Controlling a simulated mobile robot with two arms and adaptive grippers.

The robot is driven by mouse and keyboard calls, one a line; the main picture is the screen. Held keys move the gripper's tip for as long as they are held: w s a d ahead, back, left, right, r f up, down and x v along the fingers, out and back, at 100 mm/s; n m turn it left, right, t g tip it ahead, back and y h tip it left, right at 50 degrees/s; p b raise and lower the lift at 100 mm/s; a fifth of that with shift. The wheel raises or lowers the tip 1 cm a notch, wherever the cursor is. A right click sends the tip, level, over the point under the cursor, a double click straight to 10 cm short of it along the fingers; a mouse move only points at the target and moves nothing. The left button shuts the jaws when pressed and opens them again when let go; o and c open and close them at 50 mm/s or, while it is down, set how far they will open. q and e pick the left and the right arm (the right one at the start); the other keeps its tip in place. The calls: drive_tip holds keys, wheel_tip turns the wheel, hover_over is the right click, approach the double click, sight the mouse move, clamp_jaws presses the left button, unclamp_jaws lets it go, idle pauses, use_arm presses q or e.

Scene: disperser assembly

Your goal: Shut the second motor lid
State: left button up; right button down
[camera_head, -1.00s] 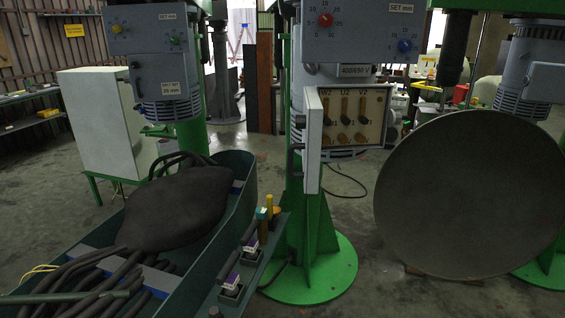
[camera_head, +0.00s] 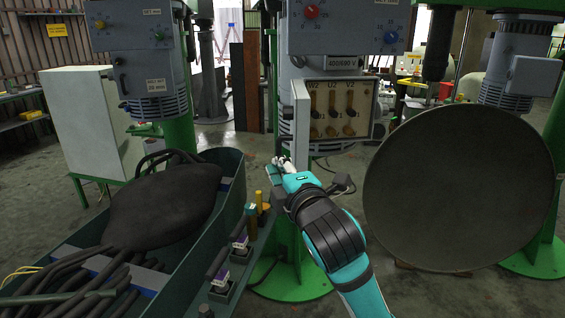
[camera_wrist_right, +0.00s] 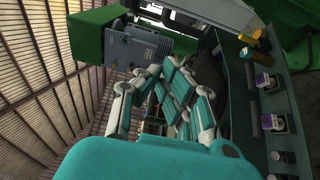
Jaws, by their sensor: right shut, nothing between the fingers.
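The second motor's terminal box (camera_head: 342,108), in the middle of the head view, is open and shows its terminals. Its grey lid (camera_head: 302,140) stands open at the box's left side, seen nearly edge-on. My right gripper (camera_head: 281,162) is shut and empty, just left of the lid's lower part. I cannot tell whether it touches the lid. Its teal and white fingers also show in the right wrist view (camera_wrist_right: 166,88). My left gripper is not in view.
A green trough (camera_head: 232,188) with dark cables and a dark bulky part stands at the left. A rail with small connectors (camera_head: 221,278) runs beside it. A large round disc (camera_head: 458,185) stands at the right. Another motor (camera_head: 155,88) stands at the left.

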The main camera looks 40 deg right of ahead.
sight(278, 142)
drive_tip(key=w+d+p, duration=0.1)
drive_tip(key=w, duration=0.1)
drive_tip(key=w+d+p, duration=0.1)
drive_tip(key=w+d, duration=0.1)
drive_tip(key=w+d+p, duration=0.1)
drive_tip(key=w+d, duration=0.1)
drive_tip(key=w, duration=0.1)
drive_tip(key=shift+s+d, duration=0.35)
drive_tip(key=shift+d, duration=0.05)
drive_tip(key=shift+w+a+f, duration=0.1)
